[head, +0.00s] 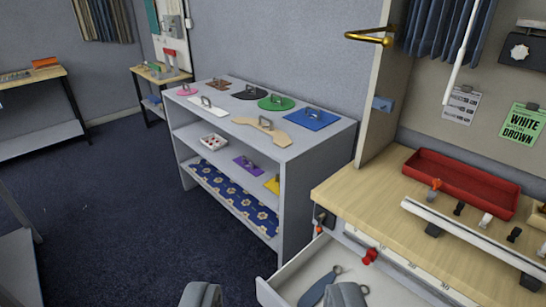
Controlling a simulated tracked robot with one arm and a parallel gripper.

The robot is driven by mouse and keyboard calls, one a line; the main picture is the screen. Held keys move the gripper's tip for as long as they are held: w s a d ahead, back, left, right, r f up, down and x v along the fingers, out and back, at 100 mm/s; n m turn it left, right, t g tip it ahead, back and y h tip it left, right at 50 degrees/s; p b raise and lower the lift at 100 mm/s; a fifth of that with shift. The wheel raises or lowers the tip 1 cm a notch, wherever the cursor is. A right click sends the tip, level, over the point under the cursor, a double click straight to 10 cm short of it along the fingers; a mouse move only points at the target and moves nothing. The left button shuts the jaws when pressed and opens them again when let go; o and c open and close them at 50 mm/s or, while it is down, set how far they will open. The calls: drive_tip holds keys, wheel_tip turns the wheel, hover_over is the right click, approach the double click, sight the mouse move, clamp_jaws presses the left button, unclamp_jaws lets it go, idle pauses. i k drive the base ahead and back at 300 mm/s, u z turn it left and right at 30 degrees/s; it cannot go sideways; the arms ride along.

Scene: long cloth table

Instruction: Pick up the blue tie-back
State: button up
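The blue tie-back (317,288) lies in an open drawer (289,268) at the lower middle of the head view. It is a tapered blue strip with a grey ring at its upper end. Its lower end is partly cut off by the frame and by my right finger. My gripper (275,295) shows at the bottom edge as two grey fingertips set wide apart. The right finger appears in front of the drawer, the left one in front of the carpet.
The wooden worktop (350,195) above the drawer carries a red tray (460,182) and a white rail (465,236). A grey shelf unit (283,220) with flat handled shapes stands behind. A brass hook (370,38) juts from a panel. Dark carpet (110,220) is clear at left.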

sight(312, 296)
drive_tip(key=u, duration=0.6)
drive_tip(key=k, duration=1.3)
drive_tip(key=z, duration=0.65)
drive_tip(key=i, duration=1)
drive_tip(key=u, duration=0.05)
